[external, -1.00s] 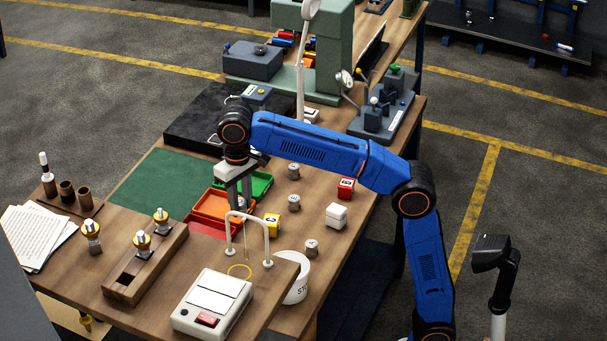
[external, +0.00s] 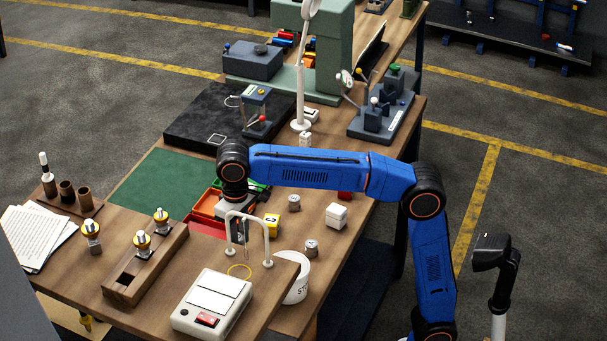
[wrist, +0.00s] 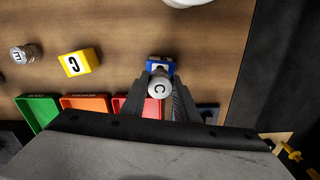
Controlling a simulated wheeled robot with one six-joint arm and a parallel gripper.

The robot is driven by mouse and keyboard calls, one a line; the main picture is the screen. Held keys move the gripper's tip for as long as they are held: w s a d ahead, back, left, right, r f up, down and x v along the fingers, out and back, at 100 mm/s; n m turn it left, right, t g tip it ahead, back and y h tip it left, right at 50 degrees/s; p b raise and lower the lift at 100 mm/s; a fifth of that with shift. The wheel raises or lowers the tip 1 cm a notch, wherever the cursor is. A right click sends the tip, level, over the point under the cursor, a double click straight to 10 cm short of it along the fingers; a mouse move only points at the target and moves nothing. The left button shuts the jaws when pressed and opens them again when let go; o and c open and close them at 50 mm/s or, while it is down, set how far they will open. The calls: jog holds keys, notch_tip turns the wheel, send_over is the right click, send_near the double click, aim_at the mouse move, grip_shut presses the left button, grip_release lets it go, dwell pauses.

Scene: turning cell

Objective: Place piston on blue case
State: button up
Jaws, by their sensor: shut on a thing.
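My gripper (wrist: 160,96) is shut on a silver piston (wrist: 160,84) with a letter C on its top, seen in the wrist view. The blue case (wrist: 155,61) shows directly beyond the piston, its far edge and sides visible around it. The piston overlaps the case in this view; I cannot tell whether they touch. In the external view my gripper (external: 238,236) points down behind the white arched stand, past the trays. The blue case and held piston cannot be made out there.
A yellow case (external: 271,225), a white case (external: 336,215) and other pistons (external: 311,248) stand to the right. A red tray (external: 206,229) and an orange tray (external: 205,205) lie beside the gripper. The white arched stand (external: 266,232) is close in front.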

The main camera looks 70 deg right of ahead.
aim_at(240, 237)
jog(key=shift+f, duration=1.1)
jog(key=shift+f, duration=0.1)
jog(key=o, duration=1.1)
notch_tip(240, 237, up, 11)
jog(key=shift+r, duration=0.6)
jog(key=shift+d, duration=0.1)
